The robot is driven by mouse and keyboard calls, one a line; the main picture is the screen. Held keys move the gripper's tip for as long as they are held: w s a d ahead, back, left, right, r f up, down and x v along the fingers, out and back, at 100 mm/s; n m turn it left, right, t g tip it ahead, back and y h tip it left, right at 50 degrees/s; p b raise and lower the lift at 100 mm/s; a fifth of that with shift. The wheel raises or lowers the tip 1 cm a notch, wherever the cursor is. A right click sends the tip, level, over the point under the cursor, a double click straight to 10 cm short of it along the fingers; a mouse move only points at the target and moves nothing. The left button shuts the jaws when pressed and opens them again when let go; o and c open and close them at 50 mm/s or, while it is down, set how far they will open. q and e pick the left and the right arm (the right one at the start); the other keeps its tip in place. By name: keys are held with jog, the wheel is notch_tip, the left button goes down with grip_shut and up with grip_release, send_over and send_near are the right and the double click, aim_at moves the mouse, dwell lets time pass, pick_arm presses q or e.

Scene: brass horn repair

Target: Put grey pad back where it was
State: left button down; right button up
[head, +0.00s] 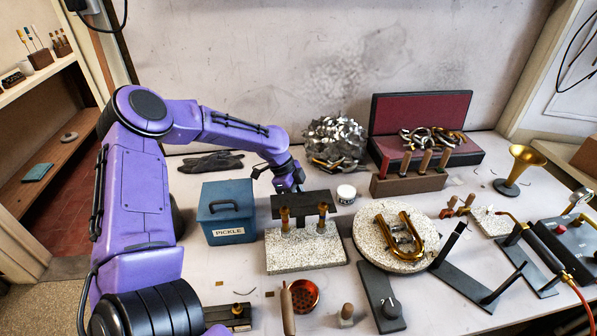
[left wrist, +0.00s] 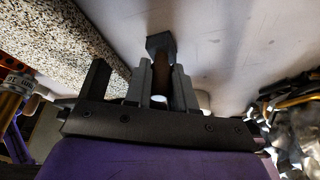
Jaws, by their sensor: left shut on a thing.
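My left gripper (head: 296,190) reaches down behind the speckled block (head: 305,252) and the dark upright plate, right of the blue PICKLE box (head: 228,212). In the left wrist view the gripper (left wrist: 162,92) is shut on a brown, round handle-like piece (left wrist: 161,70) with a dark grey squarish end (left wrist: 160,43). I cannot tell for sure that this is the grey pad. In the head view the held thing is hidden by the arm and plate. My right gripper is not in view.
A white jar (head: 346,193) stands just right of the gripper. A pile of metal scraps (head: 336,141) lies behind it, and a dark cloth or glove (head: 212,162) lies back left. A round speckled plate (head: 370,256) bears brass tubing.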

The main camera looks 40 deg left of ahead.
pick_arm(q)
jog(key=c, duration=1)
grip_release()
jog(key=shift+f, duration=0.1)
jog(key=shift+o, duration=0.2)
jog(key=shift+a+r, duration=0.1)
jog(key=shift+r, duration=0.3)
jog(key=v, duration=1.1)
jog(key=shift+a+r, duration=0.2)
jog(key=x, duration=1.2)
jog(key=shift+s+d+f, duration=0.15)
notch_tip(320, 180, up, 7)
jog(key=shift+r, duration=0.1)
